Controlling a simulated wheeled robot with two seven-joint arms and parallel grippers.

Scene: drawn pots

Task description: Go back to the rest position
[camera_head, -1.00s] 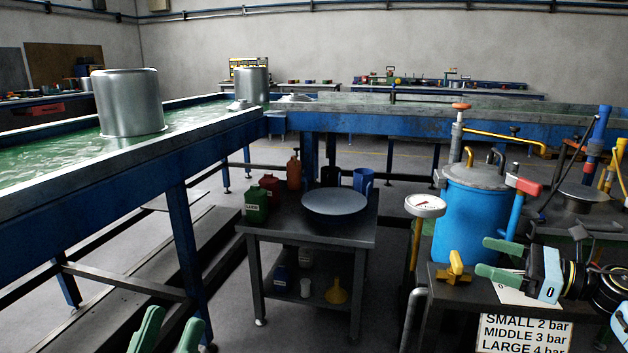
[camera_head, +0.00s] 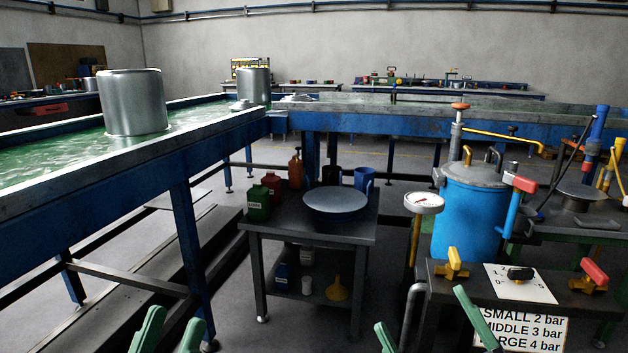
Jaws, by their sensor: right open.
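My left gripper (camera_head: 173,326) shows at the bottom left edge as two green fingertips with a gap between them, empty. My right gripper (camera_head: 425,324) shows at the bottom edge, right of centre, with its green fingers wide apart and nothing between them. It is left of and in front of the pressure sign (camera_head: 522,330). The rest of both grippers and arms is below the picture.
A dark bench at right holds a blue pressure pot (camera_head: 468,215), a gauge (camera_head: 423,202), a yellow valve (camera_head: 451,265), a red-handled valve (camera_head: 592,277) and a dial plate (camera_head: 520,283). A low cart (camera_head: 290,228) stands mid-view. A water tank with pots (camera_head: 133,104) is at left.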

